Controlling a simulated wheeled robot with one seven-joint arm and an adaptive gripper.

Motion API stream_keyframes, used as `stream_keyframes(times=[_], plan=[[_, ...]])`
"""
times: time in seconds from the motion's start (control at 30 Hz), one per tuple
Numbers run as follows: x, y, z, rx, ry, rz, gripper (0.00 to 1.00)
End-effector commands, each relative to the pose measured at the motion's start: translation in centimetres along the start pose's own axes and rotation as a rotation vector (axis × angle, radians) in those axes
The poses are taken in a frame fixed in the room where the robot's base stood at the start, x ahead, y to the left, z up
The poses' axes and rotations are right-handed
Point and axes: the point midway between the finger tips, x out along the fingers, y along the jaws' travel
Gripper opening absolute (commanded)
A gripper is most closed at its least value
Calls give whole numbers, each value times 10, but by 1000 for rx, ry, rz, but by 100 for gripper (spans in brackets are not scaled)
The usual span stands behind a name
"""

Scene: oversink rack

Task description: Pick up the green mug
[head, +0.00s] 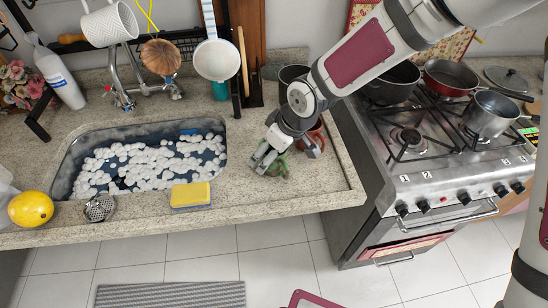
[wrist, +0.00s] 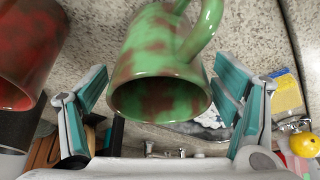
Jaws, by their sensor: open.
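The green mug (wrist: 158,58) has reddish-brown patches. In the wrist view it lies between my open fingers, its dark mouth facing the camera and its green handle at the upper right. In the head view the green mug (head: 276,168) stands on the counter right of the sink, partly hidden by my gripper. My gripper (head: 286,158) is open around or just above it; in the wrist view the gripper (wrist: 163,110) has a finger on either side of the mug, with no clear contact visible.
A red mug (wrist: 28,45) stands close beside the green one, left in the wrist view; it also shows in the head view (head: 318,138). A yellow sponge (head: 191,195) lies by the foamy sink (head: 62,165). The stove (head: 425,165) with pots stands right.

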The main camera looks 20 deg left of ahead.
Motion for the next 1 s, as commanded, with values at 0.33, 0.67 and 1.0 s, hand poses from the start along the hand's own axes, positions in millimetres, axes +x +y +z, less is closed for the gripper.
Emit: stream_keyframes(times=[0.33,0.67,1.0], plan=[[12,0,0,1,-1,0,82],[12,0,0,1,-1,0,21],[8,1,-2,1,1,2,21]])
